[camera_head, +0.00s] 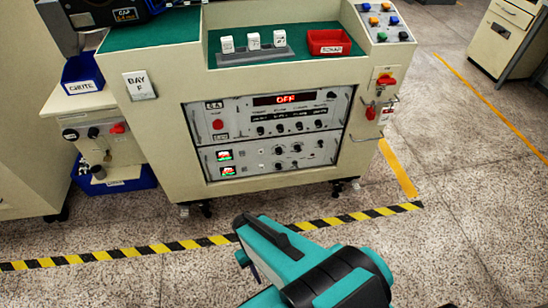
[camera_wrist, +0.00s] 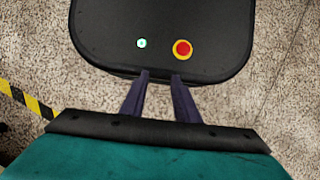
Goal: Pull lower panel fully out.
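The lower panel (camera_head: 270,158) is a grey instrument front in the lower half of the cream cabinet's rack opening. It has two small lit displays at its left and several dark knobs. It looks flush in the opening, directly below the upper panel (camera_head: 275,117), which has a red "OFF" display. My gripper (camera_wrist: 160,76) shows two dark fingers with a gap between them in the wrist view. It is open and empty, and points down over a black part of my own body. In the head view my teal arm is in front of the cabinet, well apart from the panel; the fingertips are mostly hidden.
The cabinet (camera_head: 160,100) stands on casters behind black-and-yellow floor tape (camera_head: 320,225). A red key switch (camera_head: 386,80) is at its right. A red bin (camera_head: 328,42) sits on top. A blue chute bin (camera_head: 82,73) is at left. The floor to the right is clear.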

